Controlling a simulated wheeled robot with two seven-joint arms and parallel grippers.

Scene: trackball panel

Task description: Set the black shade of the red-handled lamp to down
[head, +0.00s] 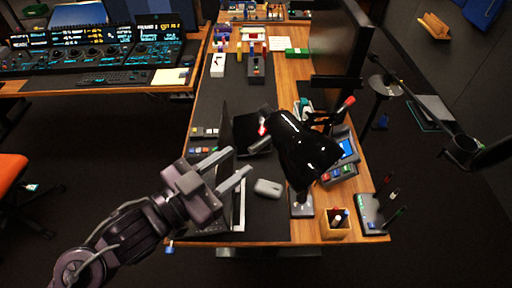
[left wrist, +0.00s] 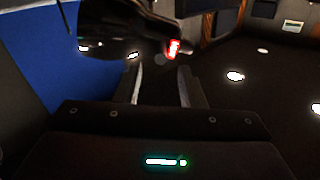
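The glossy black lamp shade (head: 305,148) hangs tilted over the right side of the desk, its broader part toward the lower right. A small red part (head: 262,130) shows at its left end, and another red tip (head: 348,101) shows to its upper right; I cannot tell which is the handle. My left gripper (head: 238,162) is open and empty, left of the shade and apart from it. In the left wrist view the dark shade (left wrist: 125,32) spans the top, with a bright red part (left wrist: 173,48) just beyond the open fingers (left wrist: 160,75). My right gripper is out of view.
An upright laptop-like panel (head: 226,140) stands right by my left gripper. A grey mouse (head: 268,187), a pen cup (head: 336,224) and a phone-like device (head: 342,160) are on the desk. A monitor (head: 338,50) stands behind. The dark mat (head: 222,100) has bare room.

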